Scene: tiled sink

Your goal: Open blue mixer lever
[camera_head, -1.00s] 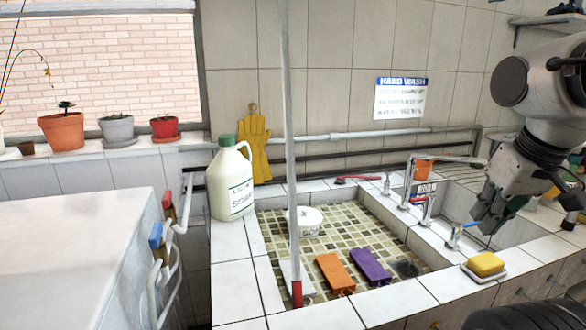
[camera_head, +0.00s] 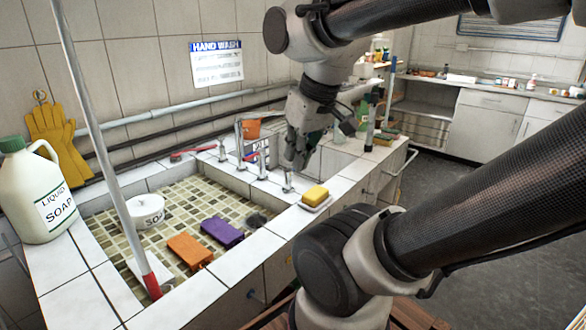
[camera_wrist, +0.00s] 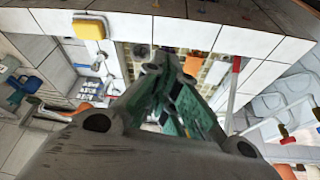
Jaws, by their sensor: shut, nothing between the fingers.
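My gripper (camera_head: 297,163) is shut and empty, pointing down just above the sink's front-right rim. Its green-grey fingers also show in the wrist view (camera_wrist: 172,70). A short chrome mixer post (camera_head: 288,184) stands right under the fingertips in the head view. Its blue lever is not clearly visible now; the fingers seem to cover it. I cannot tell whether they touch it. A mixer with a red lever (camera_head: 251,155) and a tall chrome spout (camera_head: 239,138) stand behind, to the left.
A yellow sponge (camera_head: 315,194) lies on the rim right of the post. A soap jug (camera_head: 35,190) stands left. A leaning pole (camera_head: 103,140) crosses the basin.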

